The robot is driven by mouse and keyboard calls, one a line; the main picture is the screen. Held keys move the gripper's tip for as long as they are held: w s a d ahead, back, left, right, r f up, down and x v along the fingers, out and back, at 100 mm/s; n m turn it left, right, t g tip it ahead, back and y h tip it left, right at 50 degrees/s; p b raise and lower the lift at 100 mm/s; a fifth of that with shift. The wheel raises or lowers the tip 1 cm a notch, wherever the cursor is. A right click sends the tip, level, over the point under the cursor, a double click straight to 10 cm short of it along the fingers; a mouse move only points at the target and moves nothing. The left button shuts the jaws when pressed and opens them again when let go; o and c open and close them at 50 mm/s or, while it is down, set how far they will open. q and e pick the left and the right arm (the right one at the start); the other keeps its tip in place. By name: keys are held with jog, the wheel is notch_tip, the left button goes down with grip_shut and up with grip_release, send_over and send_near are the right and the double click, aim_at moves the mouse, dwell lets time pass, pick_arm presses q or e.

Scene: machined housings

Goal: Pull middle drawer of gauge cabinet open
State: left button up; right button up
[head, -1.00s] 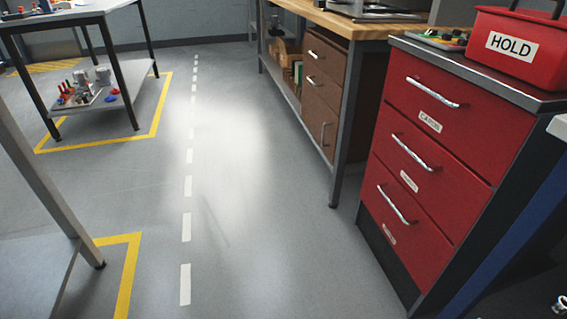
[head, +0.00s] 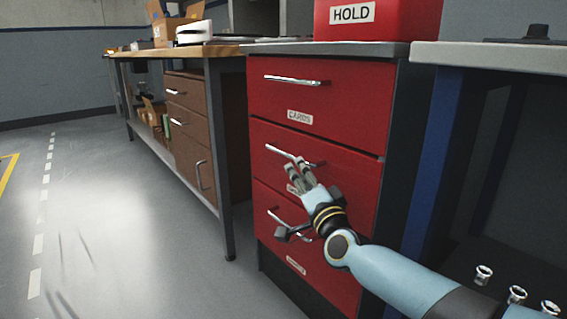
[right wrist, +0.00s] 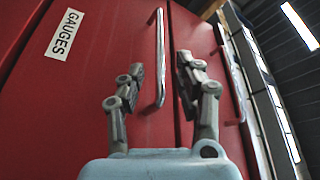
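The red cabinet (head: 262,150) has three drawers with bar handles, and all look shut. The middle drawer (head: 350,172) has a silver handle (head: 279,151), partly hidden by my right gripper (head: 297,172). In the right wrist view, a drawer labelled GAUGES (right wrist: 65,34) shows its handle (right wrist: 160,50) between the two spread fingers (right wrist: 160,75) in the picture. The gripper is open, and I see no finger closed on the bar. Whether the fingertips reach around it is unclear. My left gripper is not in view.
The top drawer is labelled CARDS (head: 300,117). A red HOLD box (head: 400,20) stands on the cabinet. A brown-drawered workbench (head: 228,180) stands to the left, a grey-topped bench (head: 480,53) to the right. The floor (head: 130,240) before the cabinet is clear.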

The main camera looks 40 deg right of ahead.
aim_at(289, 156)
jog(key=b+x, duration=0.1)
jog(key=x, duration=0.6)
jog(key=shift+w+d+f+b, duration=0.1)
jog(key=shift+w+f+b, duration=0.05)
jog(key=shift+b, duration=0.15)
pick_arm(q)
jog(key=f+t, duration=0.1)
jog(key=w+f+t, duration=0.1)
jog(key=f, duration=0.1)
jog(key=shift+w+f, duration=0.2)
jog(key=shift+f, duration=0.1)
pick_arm(e)
jog(key=shift+w+d+r, duration=0.1)
jog(key=shift+w+r, duration=0.1)
jog(key=shift+w, duration=0.2)
jog(key=shift+c, duration=0.4)
grip_shut()
